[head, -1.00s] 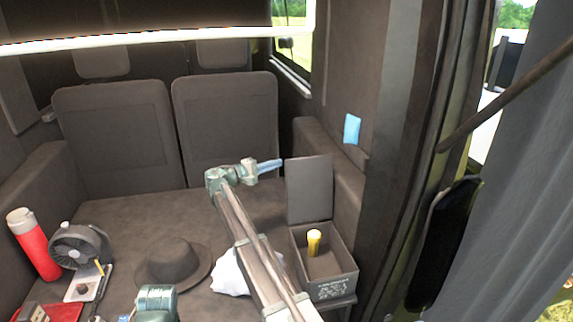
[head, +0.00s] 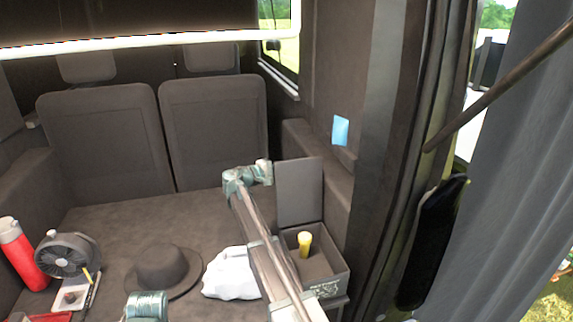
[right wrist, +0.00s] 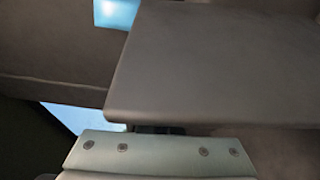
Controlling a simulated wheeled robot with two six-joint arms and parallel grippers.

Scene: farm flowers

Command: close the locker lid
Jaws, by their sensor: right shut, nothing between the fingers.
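The locker (head: 322,284) is an open grey box at the lower right of the head view. Its flat grey lid (head: 300,192) stands upright at the back of the box. My right gripper (head: 264,172) is at the lid's upper left edge; its body shows in the head view, but its fingers are hidden, seemingly behind the lid. In the right wrist view, the lid panel (right wrist: 225,65) fills the upper right, just beyond the gripper body (right wrist: 160,155). The gripper is shut and holds nothing. I cannot tell whether it touches the lid.
A yellow cylinder (head: 304,244) stands inside the locker.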

